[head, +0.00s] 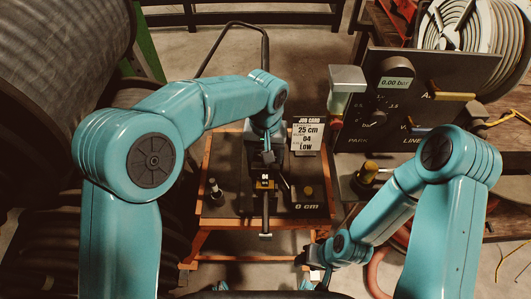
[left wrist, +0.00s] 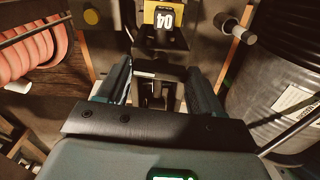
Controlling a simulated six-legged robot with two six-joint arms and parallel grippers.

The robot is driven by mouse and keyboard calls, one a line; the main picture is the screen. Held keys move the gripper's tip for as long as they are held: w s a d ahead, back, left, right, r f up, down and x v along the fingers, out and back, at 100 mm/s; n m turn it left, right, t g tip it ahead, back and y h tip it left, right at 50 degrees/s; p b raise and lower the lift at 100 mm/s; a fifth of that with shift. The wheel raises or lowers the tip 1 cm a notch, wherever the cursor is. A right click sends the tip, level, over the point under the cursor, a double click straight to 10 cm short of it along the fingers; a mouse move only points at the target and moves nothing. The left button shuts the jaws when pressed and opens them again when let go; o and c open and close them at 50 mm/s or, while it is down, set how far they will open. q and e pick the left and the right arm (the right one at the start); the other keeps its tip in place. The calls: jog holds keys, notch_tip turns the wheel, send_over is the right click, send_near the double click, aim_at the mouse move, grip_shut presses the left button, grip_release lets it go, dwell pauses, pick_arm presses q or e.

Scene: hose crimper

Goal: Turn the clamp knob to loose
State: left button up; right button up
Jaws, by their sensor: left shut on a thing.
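The black hose crimper (head: 265,185) stands on a small orange-framed cart in the head view. In the left wrist view its yellow plate (left wrist: 163,17) reads 04, upside down. My left gripper (head: 267,156) reaches down onto the crimper from above. Its two fingers show in the left wrist view (left wrist: 160,85), on either side of a dark part, which I take to be the clamp knob (left wrist: 154,94). The knob's mark and turn angle cannot be read. My right gripper (head: 310,275) is low in the head view, away from the crimper; its jaws are too small to judge.
A job card (head: 306,134) reading 25 cm, 04, Low stands behind the crimper. A 6 cm block (head: 308,206) is on the cart's right. A panel with a 0.00 bar gauge (head: 394,83) stands at right. Large hose reels (head: 60,45) fill the left.

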pick_arm(q)
jog(key=shift+n, duration=0.6)
jog(key=o, duration=1.1)
jog(key=shift+c, duration=0.2)
notch_tip(320, 180, up, 16)
jog(key=p, duration=0.1)
jog(key=shift+r, duration=0.15)
jog(key=shift+p, duration=0.3)
